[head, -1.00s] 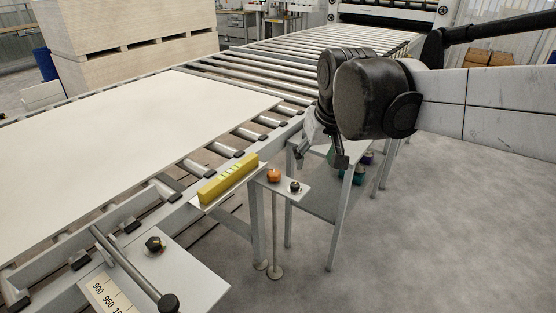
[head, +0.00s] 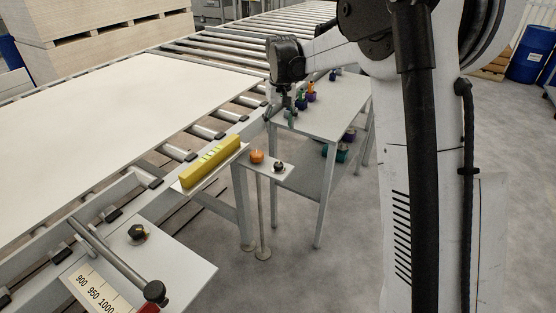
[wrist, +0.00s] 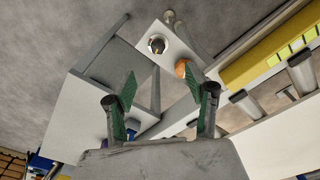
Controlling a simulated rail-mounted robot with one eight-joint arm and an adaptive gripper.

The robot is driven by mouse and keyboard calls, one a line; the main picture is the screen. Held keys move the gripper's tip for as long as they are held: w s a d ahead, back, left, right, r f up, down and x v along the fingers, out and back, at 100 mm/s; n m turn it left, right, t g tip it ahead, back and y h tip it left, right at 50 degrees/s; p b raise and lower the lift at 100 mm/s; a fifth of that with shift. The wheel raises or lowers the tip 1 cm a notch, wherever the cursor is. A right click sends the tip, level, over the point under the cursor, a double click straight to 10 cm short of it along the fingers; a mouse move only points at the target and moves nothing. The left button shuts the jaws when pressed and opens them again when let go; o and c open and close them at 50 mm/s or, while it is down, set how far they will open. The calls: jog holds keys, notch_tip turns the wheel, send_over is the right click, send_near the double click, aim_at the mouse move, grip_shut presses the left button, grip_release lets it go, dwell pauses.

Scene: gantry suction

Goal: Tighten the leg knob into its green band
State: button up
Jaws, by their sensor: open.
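A small black knob (head: 279,166) stands on a narrow white plate (head: 282,175) beside the conveyor leg, next to an orange round knob (head: 257,156). In the wrist view the black knob (wrist: 157,45) shows a pale ring around a dark top, with the orange knob (wrist: 181,68) close by. I cannot make out a green band on it, nor be sure which knob is the leg knob. My gripper (wrist: 160,92) is open and empty, its green-padded fingers apart, short of the plate. In the head view my gripper (head: 278,107) hangs beyond the plate, near the side table.
A yellow level-like bar (head: 211,161) lies on the conveyor's edge. A grey side table (head: 325,112) holds small coloured items. A lever with a red-marked end (head: 151,307), another black knob (head: 138,232) and a scale (head: 95,290) are in front. A white board (head: 110,120) covers the rollers.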

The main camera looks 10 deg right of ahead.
jog(key=g, duration=0.1)
send_over(278, 164)
notch_tip(278, 164, down, 6)
notch_tip(278, 164, down, 14)
jog(key=b, duration=0.2)
jog(key=shift+d+b, duration=0.1)
jog(key=shift+b, duration=0.2)
jog(key=c, duration=1.1)
